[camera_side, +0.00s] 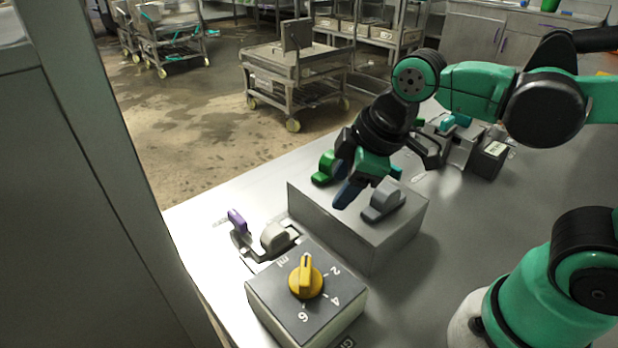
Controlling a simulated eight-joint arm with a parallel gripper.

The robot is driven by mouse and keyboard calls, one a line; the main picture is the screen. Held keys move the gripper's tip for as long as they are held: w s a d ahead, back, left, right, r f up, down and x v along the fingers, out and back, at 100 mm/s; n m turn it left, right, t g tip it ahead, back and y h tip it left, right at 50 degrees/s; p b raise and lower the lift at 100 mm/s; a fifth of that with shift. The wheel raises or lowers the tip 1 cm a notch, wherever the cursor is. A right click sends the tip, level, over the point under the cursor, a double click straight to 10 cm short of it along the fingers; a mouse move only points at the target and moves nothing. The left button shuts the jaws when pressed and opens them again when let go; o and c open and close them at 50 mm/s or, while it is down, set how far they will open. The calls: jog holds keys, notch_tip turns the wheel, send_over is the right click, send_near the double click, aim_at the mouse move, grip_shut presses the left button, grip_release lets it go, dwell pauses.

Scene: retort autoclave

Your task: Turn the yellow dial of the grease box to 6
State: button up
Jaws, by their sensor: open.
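The yellow dial (305,279) sits on the sloped or flat top of the grease box (266,296), a grey box with a dark face at the table's front. The face carries the marks 2, 4 and 6 around the dial, running from its far right to its near side. The dial's raised grip seems to point to the far side, short of the 2 and away from the 6. My gripper (370,182) is open and points down above a larger grey box behind the dial. It is apart from the dial, and the jaws are partly hidden by the wrist.
Dark fittings (488,158) are at the back right.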

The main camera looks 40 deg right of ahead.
aim_at(305, 270)
jog(key=s+a+n+g, duration=0.1)
jog(key=a+n, duration=0.2)
jog(key=n, duration=0.2)
jog(key=a+n+g, duration=0.2)
jog(key=a+n, duration=0.1)
jog(key=n, duration=0.3)
jog(key=s+a+n+g, duration=0.1)
jog(key=a+n, duration=0.2)
jog(key=n, duration=0.2)
jog(key=shift+s+f+n+h, duration=0.2)
jog(key=shift+s+n+h, duration=0.1)
jog(key=shift+s, duration=0.05)
jog(key=shift+s+a+n+g, duration=0.2)
jog(key=shift+n+g, duration=0.1)
jog(key=shift+n, duration=0.2)
jog(key=shift+f, duration=2.8)
grip_shut()
